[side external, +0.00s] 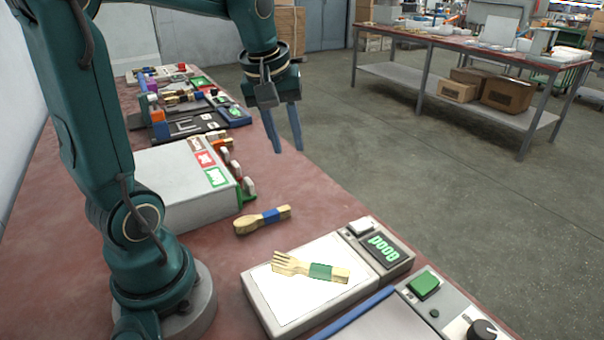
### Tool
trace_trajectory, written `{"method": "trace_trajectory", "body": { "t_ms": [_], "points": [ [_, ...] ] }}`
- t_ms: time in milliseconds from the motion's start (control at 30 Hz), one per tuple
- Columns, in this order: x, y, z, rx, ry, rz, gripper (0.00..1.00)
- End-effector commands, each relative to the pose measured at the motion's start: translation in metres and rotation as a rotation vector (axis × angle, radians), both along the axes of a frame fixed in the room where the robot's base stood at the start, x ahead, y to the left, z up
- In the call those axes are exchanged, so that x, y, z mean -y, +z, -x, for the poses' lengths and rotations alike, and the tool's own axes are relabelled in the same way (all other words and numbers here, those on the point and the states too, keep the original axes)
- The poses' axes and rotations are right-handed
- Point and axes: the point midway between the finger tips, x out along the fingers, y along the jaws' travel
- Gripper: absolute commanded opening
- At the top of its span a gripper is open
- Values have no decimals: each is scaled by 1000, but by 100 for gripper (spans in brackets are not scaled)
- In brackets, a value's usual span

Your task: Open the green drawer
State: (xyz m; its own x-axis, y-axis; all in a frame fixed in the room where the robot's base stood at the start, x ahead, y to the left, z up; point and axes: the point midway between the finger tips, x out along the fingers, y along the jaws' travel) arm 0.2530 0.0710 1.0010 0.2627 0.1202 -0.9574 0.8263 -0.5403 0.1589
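The light grey drawer cabinet (172,180) stands on the red-brown table beside my arm's base. Its top carries a red label (205,159) and a green label (217,177). The green drawer (246,196) is at the cabinet's near front end, below the green label, with a pale handle (249,187). It appears closed, flush with the other drawers. My gripper (288,151) hangs in the air beyond and to the right of the cabinet, fingers pointing down. Its two fingers are apart with nothing between them.
A wooden spoon with a blue band (262,219) lies in front of the cabinet. A wooden fork with a green band (310,268) lies on a white-topped device with a display (380,248). A button panel (440,300) is nearer. Black trays (185,125) with parts stand behind the cabinet.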

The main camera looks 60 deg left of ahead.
Motion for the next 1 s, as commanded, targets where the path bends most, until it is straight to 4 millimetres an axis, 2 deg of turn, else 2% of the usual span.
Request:
{"method": "trace_trajectory", "body": {
  "t_ms": [33,200,300,400,567,1000],
  "points": [
    [-21,-10,-4,-32,93,25,32],
    [-82,-44,-4,-117,348,99,32],
    [-110,-66,6,-163,449,137,32],
    [-127,-83,17,-200,512,169,32],
    [-134,-97,29,-230,557,196,32],
    [-134,-142,29,-227,555,195,32]
  ]
}}
